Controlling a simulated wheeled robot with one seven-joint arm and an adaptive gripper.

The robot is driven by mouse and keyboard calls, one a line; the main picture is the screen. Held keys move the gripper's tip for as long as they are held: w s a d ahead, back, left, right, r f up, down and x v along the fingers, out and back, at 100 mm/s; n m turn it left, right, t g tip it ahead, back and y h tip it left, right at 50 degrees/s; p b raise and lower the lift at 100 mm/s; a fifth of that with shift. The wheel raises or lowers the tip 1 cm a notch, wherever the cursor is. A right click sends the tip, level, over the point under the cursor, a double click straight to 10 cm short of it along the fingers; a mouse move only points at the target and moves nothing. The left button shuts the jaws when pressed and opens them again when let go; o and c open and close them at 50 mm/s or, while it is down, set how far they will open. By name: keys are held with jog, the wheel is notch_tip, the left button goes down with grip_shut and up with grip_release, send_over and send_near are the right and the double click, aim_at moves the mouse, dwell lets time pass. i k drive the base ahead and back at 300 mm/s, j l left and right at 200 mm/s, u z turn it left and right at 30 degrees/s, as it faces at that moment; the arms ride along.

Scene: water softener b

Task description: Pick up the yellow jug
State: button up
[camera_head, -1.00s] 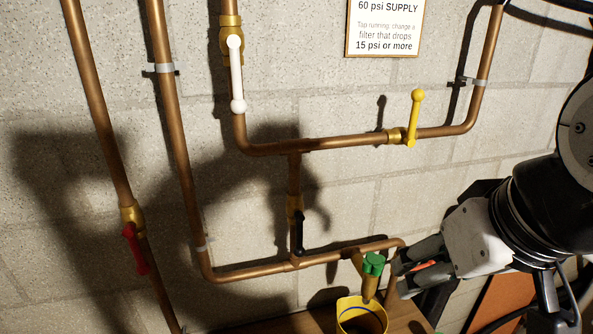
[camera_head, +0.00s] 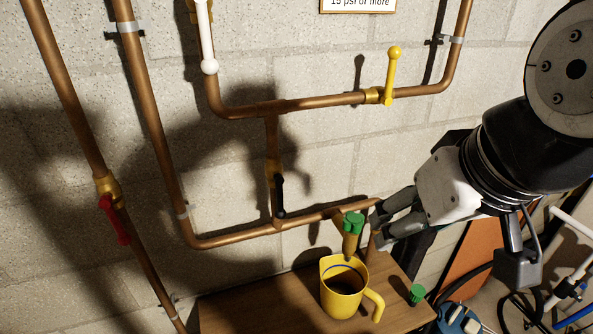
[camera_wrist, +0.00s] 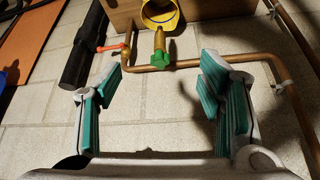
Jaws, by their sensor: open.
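The yellow jug (camera_head: 342,290) stands upright on a wooden surface below the brass tap with the green handle (camera_head: 353,222). Its handle points to the lower right in the head view. The jug also shows at the top of the wrist view (camera_wrist: 160,14), partly cut off by the edge. My gripper (camera_head: 378,222) is above and behind the jug, close to the tap and the pipe, and does not touch the jug. In the wrist view my gripper (camera_wrist: 168,90) is open, its green-padded fingers wide apart with nothing held between them.
Copper pipes run along the block wall, with a yellow lever (camera_head: 392,75), a black lever (camera_head: 280,197) and a red lever (camera_head: 112,218). A small green knob (camera_head: 417,294) is right of the jug. The wooden top (camera_head: 245,308) is clear left of the jug.

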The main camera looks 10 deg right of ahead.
aim_at(343, 284)
jog(key=k, duration=0.65)
jog(key=k+u, duration=0.2)
jog(key=u, duration=0.2)
jog(key=k+u, duration=0.2)
jog(key=u, duration=0.2)
jog(key=k+j+u, duration=0.15)
jog(key=u, duration=0.2)
jog(key=l+u, duration=0.1)
jog(key=l, duration=0.7)
jog(key=l+u, duration=0.15)
jog(key=l, duration=0.6)
jog(key=k+l+u, duration=0.1)
jog(key=l, duration=0.7)
jog(key=k, duration=0.05)
